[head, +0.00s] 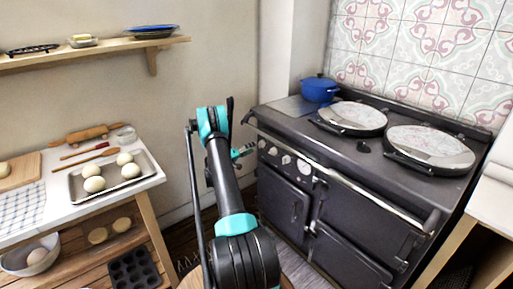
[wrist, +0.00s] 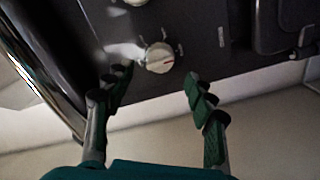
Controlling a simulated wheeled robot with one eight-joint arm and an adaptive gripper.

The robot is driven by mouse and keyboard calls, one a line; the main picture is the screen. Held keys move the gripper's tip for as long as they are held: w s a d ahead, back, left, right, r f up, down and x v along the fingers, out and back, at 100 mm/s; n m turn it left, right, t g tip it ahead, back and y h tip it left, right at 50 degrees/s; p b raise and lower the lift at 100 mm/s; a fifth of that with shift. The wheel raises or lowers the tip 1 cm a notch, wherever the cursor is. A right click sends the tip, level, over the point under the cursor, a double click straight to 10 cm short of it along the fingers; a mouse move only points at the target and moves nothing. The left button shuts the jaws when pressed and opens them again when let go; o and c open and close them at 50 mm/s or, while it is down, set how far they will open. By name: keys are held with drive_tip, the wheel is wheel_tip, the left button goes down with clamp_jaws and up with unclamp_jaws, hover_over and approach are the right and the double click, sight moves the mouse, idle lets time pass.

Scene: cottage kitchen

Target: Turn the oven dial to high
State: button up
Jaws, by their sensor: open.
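The black range cooker (head: 330,190) stands at the right in the head view, with a row of pale round dials (head: 286,160) on its front panel below the rail. Part of a second dial (wrist: 136,1) shows at the top edge. My gripper (wrist: 157,80) is open and empty, its dark green fingers on either side of the near dial's line. In the head view my gripper (head: 243,151) is small, close to the left end of the panel. I cannot tell whether it touches.
A shiny rail (head: 350,185) runs along the cooker's front edge, and it shows at the left in the wrist view (wrist: 38,75). A blue pot (head: 319,89) and two round lids (head: 430,147) are on top. A table (head: 150,178) with a tray of dough stands at the left.

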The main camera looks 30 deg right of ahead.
drive_tip(key=a, duration=0.7)
drive_tip(key=shift+s, duration=0.25)
drive_tip(key=s+a+r+n+y, duration=0.1)
drive_tip(key=s+a+r+y, duration=0.35)
drive_tip(key=a+r, duration=0.35)
drive_tip(key=s+a+r+n+t+y, duration=0.1)
drive_tip(key=s+a+r+y, duration=0.2)
drive_tip(key=s+a, duration=0.7)
drive_tip(key=s+a+r+n+t+y, duration=0.1)
drive_tip(key=s+a+r+n+y, duration=0.1)
drive_tip(key=s+a+y, duration=0.4)
drive_tip(key=s+a+r, duration=0.1)
drive_tip(key=s+a, duration=0.3)
drive_tip(key=s, duration=0.2)
drive_tip(key=s+a+f+y, duration=0.1)
drive_tip(key=s+a, duration=0.2)
drive_tip(key=s, duration=0.1)
drive_tip(key=s+a+y, duration=0.2)
drive_tip(key=s+a, duration=0.2)
drive_tip(key=s+a+f+n+y, duration=0.1)
drive_tip(key=s+a, duration=0.2)
drive_tip(key=s, duration=0.2)
drive_tip(key=shift+a+f+t+y, duration=0.2)
drive_tip(key=shift+f+t+y, duration=0.05)
drive_tip(key=shift+f+t, duration=0.05)
